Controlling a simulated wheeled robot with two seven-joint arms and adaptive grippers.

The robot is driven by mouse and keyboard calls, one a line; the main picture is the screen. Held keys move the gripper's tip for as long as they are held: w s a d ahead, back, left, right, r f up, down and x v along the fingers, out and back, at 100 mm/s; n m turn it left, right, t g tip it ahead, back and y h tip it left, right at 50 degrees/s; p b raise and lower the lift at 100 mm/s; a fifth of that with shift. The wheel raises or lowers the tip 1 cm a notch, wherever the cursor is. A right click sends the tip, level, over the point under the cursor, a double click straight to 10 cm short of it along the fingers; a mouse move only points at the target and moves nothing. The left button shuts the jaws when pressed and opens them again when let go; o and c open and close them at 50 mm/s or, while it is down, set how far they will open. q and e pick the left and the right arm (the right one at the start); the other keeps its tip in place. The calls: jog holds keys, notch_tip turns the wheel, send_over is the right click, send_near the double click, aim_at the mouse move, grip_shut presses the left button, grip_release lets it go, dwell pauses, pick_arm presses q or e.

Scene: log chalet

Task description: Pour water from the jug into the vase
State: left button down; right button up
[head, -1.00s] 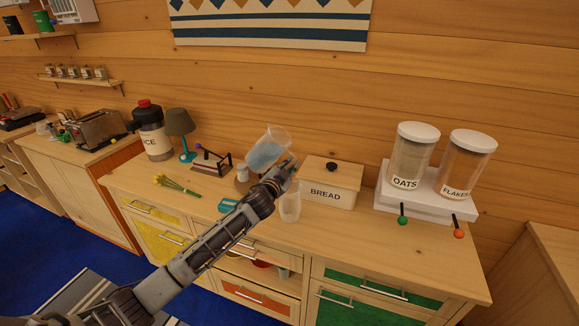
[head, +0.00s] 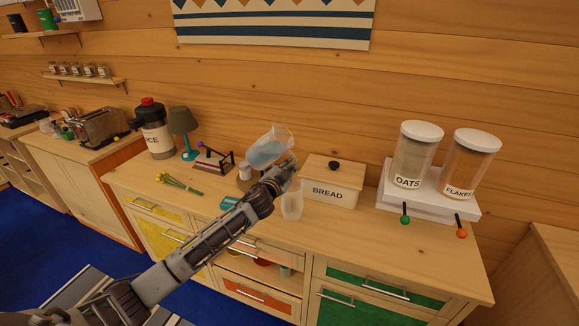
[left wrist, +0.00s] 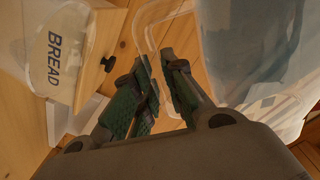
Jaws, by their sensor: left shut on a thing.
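The clear jug (head: 266,152) holds blue water and hangs in the air above the counter, tilted with its mouth to the right. My left gripper (head: 285,174) is shut on the jug's handle. In the left wrist view, the fingers (left wrist: 160,88) close on the clear handle, and the jug's clear wall (left wrist: 262,50) fills the right side. The clear vase (head: 292,208) stands upright on the counter, below and right of the jug, partly behind my gripper. I see no stream of water between them. My right gripper is not in view.
The bread bin (head: 331,190) stands close right of the vase. Yellow flowers (head: 180,186) lie on the counter to the left, near a lamp (head: 184,125). Oats (head: 416,155) and flakes (head: 468,165) jars stand on a white stand at right. Counter front right is clear.

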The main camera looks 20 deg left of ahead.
pick_arm(q)
jog(key=shift+w+a+f+m+b, duration=0.1)
jog(key=shift+a+f+m+b, duration=0.1)
jog(key=shift+a+f+m, duration=0.55)
jog(key=shift+a+f+m+b, duration=0.15)
jog(key=shift+a+f+m, duration=0.15)
jog(key=shift+a+m, duration=0.45)
dwell(1.5)
jog(key=shift+a+f+m+y+b, duration=0.15)
jog(key=shift+a+f+m, duration=0.25)
jog(key=shift+f+m, duration=0.4)
jog(key=shift+a+f+m+y+b, duration=0.15)
jog(key=shift+a+f+m, duration=0.3)
jog(key=shift+m, duration=0.65)
dwell(0.8)
